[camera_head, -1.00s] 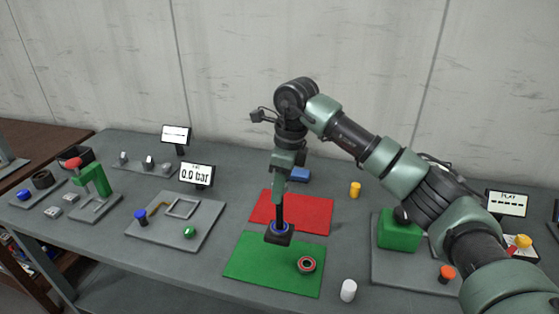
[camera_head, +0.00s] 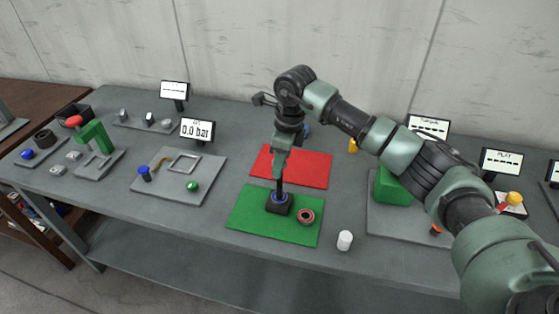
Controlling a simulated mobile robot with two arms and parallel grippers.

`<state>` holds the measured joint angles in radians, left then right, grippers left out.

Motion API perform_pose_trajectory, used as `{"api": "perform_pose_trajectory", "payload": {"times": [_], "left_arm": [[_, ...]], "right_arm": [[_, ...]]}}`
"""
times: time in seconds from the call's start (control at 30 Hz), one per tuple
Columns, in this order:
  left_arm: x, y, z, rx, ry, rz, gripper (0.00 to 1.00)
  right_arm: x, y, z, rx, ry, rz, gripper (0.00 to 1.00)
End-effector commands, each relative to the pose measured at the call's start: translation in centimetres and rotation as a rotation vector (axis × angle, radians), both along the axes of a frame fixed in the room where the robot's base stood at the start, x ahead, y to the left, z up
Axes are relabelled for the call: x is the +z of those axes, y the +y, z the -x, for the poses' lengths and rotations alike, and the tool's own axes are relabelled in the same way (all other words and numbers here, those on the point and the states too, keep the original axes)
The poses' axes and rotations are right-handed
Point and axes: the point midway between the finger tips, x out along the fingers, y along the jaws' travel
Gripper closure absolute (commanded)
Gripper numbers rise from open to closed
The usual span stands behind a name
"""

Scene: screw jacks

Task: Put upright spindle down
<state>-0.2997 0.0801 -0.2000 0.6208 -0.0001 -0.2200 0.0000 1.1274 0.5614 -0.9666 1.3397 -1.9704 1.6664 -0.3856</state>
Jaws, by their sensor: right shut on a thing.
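The spindle (camera_head: 279,187) is a thin dark upright rod below my right gripper (camera_head: 280,174). My right gripper points straight down and is shut on it. The rod's lower end meets a dark square block with a blue ring (camera_head: 279,205), which appears to rest on the green mat (camera_head: 250,217). Whether the rod and block are one piece, and whether the block fully touches the mat, I cannot tell. The fingertips are small and hard to make out. My left gripper is out of view.
A red-and-black ring (camera_head: 306,216) lies close to the right of the block. A red mat (camera_head: 310,167) lies behind, and a white cylinder (camera_head: 344,240) stands to the right. A grey plate with a green block (camera_head: 390,187) is farther right. The mat's front part is clear.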

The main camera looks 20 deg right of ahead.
Motion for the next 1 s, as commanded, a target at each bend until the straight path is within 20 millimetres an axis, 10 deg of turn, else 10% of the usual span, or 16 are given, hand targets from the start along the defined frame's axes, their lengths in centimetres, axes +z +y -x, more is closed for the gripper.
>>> {"api": "perform_pose_trajectory", "payload": {"times": [0.07,0.1,0.17,0.57,1.0], "left_arm": [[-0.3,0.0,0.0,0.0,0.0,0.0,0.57],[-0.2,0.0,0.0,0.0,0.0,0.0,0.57],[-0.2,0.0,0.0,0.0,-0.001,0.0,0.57],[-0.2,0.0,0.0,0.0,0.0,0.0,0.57],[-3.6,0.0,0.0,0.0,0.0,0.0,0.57]], "right_arm": [[0.0,0.0,-0.1,0.001,-0.005,-0.003,1.0],[-0.2,0.0,0.0,0.0,0.0,0.0,0.58],[-0.2,0.0,0.0,0.0,0.0,0.0,0.48],[0.4,-0.1,0.0,0.0,-0.001,0.0,0.48],[8.8,-1.1,0.6,-0.002,-0.005,0.0,0.48]]}}
